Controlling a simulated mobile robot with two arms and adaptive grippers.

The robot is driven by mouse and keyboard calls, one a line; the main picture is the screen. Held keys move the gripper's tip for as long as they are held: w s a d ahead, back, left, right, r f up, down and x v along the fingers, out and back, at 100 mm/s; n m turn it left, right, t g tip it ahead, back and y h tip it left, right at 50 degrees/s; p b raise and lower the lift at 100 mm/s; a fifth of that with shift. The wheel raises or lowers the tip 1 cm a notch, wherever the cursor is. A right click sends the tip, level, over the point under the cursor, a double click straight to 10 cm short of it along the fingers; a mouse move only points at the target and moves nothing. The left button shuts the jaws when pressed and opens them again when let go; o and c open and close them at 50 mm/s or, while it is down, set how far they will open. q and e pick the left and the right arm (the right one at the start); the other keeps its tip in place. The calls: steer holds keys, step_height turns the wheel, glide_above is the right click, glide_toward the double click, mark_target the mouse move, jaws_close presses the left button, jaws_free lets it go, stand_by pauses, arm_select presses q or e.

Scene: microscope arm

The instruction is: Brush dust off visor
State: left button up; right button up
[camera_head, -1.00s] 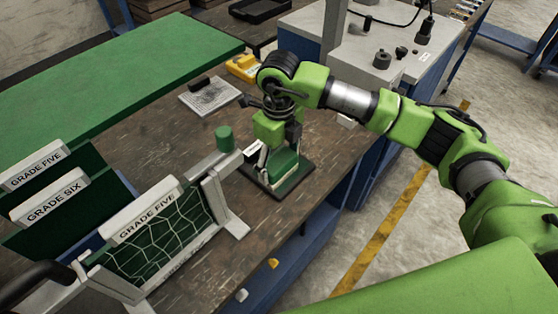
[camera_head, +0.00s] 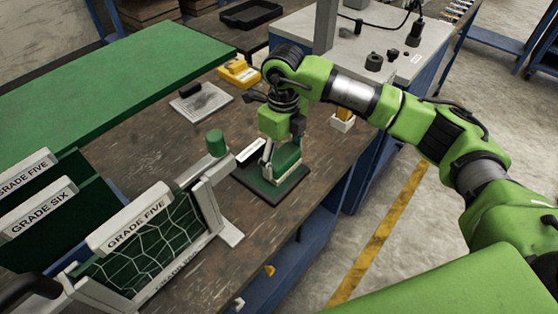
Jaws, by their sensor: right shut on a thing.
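My right gripper (camera_head: 270,150) reaches down from the right over a dark, flat stand (camera_head: 246,177) on the brown workbench. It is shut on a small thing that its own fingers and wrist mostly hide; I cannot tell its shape. A green upright piece (camera_head: 287,160) stands on the dark stand, just right of and behind the fingertips. It may be the visor, but I cannot tell for sure. Whether the held thing touches it is unclear. No dust can be made out at this size.
A white rack with a net front and "GRADE FIVE" label (camera_head: 133,226) stands at the near left. A green cylinder (camera_head: 216,142) stands near the dark stand. A grey pad (camera_head: 203,103) and yellow item (camera_head: 238,73) lie behind. The bench's front edge is close to the stand.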

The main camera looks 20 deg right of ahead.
stand_by(0.4)
steer(key=shift+s+a, duration=0.6)
steer(key=shift+a, duration=0.2)
steer(key=shift+f, duration=0.1)
steer(key=shift+s+a, duration=0.6)
steer(key=shift+a, duration=0.25)
steer(key=shift+w+r+p, duration=0.1)
steer(key=shift+r+p, duration=1.15)
steer(key=shift+r, duration=1.45)
steer(key=shift+d, duration=0.1)
